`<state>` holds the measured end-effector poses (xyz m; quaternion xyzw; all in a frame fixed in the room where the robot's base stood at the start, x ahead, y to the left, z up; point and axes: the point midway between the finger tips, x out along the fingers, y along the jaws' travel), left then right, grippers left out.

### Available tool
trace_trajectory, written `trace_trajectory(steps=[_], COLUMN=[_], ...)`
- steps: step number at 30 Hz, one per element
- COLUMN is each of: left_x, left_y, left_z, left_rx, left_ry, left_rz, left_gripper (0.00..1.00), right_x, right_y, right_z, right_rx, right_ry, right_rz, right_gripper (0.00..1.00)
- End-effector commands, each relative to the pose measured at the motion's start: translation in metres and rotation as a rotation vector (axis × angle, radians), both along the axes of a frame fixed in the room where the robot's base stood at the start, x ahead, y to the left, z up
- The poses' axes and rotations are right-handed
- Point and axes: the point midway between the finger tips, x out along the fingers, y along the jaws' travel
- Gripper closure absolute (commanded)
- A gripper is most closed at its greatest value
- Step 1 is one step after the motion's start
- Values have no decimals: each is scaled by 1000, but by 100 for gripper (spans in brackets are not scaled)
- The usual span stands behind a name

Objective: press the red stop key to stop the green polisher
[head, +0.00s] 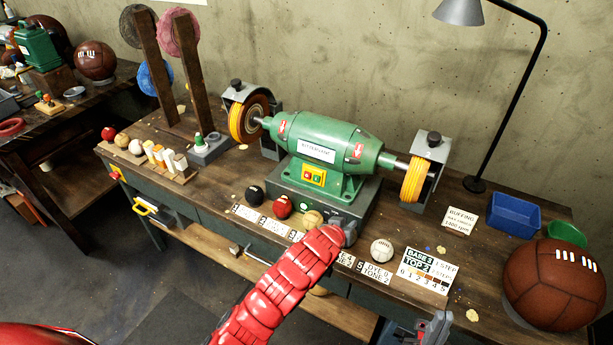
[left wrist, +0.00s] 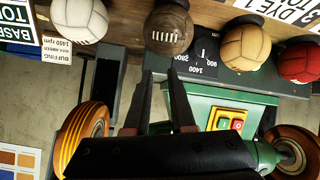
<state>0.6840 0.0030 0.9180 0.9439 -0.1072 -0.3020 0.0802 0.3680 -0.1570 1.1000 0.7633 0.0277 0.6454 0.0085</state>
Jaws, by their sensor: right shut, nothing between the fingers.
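The green polisher (head: 325,140) stands on the workbench with an orange-yellow wheel at each end. Its yellow key panel (head: 314,184) faces front, with the red stop key (head: 308,174) left of a green key. In the left wrist view, which is upside down, the red key (left wrist: 238,124) is right of the green key. My left gripper (left wrist: 162,75) is open and empty, its dark fingers pointing beside the panel, apart from the keys. My right gripper (head: 437,328) is shut at the bottom edge, partly cut off.
A row of balls lines the bench front: black (head: 256,195), red (head: 282,207), tan (head: 312,218), brown (left wrist: 168,30) and white (head: 382,250). Label cards lie before them. A lamp (head: 508,100), blue bin (head: 514,214) and large brown ball (head: 555,285) are at right.

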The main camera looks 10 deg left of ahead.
Motion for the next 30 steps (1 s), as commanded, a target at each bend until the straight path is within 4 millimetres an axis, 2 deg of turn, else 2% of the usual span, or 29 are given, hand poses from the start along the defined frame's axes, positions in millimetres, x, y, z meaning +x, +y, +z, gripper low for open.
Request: trace_trajectory(steps=[1, 3, 30], left_x=[0, 0, 0], left_y=[0, 0, 0], left_z=[0, 0, 0], left_rx=[0, 0, 0], left_ry=[0, 0, 0], left_rz=[0, 0, 0], left_gripper=[88, 100, 100], right_x=[0, 0, 0], right_y=[0, 0, 0], right_z=[0, 0, 0], right_rx=[0, 0, 0], right_ry=[0, 0, 0], right_rz=[0, 0, 0], right_gripper=[100, 100, 100])
